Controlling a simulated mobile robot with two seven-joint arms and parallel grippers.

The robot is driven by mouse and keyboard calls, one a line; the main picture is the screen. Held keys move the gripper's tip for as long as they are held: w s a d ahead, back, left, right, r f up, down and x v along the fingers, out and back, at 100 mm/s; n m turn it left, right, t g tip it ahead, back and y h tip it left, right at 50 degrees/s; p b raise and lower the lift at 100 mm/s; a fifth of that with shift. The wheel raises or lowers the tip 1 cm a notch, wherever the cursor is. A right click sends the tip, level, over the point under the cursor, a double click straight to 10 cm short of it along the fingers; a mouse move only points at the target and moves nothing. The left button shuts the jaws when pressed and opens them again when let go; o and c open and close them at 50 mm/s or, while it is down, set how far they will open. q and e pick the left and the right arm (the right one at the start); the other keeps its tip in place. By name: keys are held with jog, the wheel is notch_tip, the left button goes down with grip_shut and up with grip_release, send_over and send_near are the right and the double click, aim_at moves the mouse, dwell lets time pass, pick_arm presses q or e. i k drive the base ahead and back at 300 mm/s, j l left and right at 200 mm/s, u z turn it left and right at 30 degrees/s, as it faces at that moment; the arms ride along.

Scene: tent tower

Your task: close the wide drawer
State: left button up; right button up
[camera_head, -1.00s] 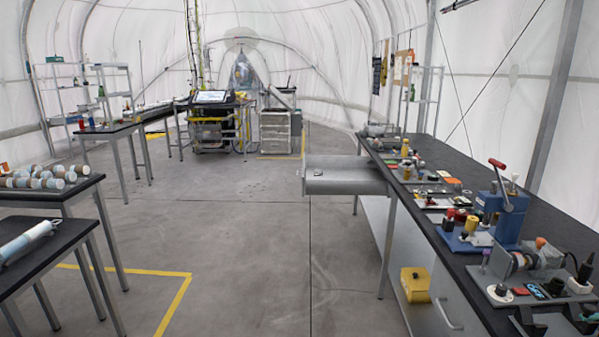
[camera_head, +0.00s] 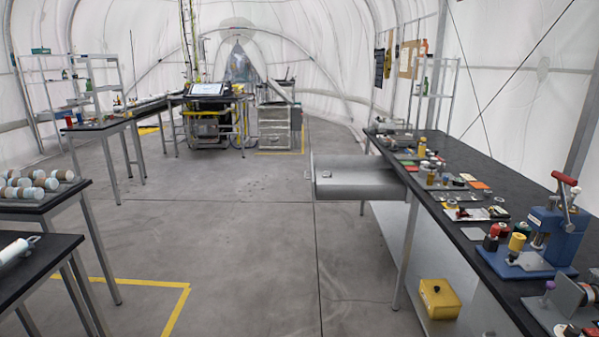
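The wide drawer (camera_head: 358,178) is a grey metal drawer pulled out to the left from under the black-topped workbench (camera_head: 465,226) on the right. It sticks out over the floor, with its front panel facing left and a small handle (camera_head: 308,174) on that front. The drawer's right end goes in under the bench top. Neither of my grippers shows in the head view.
The bench top carries several small parts and a blue press with a red handle (camera_head: 549,228). A yellow box (camera_head: 439,298) sits on the lower shelf. Black tables (camera_head: 30,268) stand at the left. The grey floor (camera_head: 240,230) between them is clear.

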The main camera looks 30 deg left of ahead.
aim_at(354, 178)
jog(key=i+j+u, duration=0.2)
jog(key=i+j, duration=0.25)
jog(key=j, duration=0.35)
jog(key=i+j+u, duration=0.15)
jog(key=i+j, duration=0.35)
jog(key=j, duration=0.25)
jog(key=i+j+u, duration=0.2)
jog(key=i+j, duration=0.35)
jog(key=j, duration=0.15)
jog(key=i+j+z, duration=0.2)
jog(key=i, duration=0.25)
jog(key=i+j+z, duration=0.2)
jog(key=i, duration=0.25)
jog(key=i+j+z, duration=0.2)
jog(key=i+j, duration=0.15)
jog(key=i, duration=0.1)
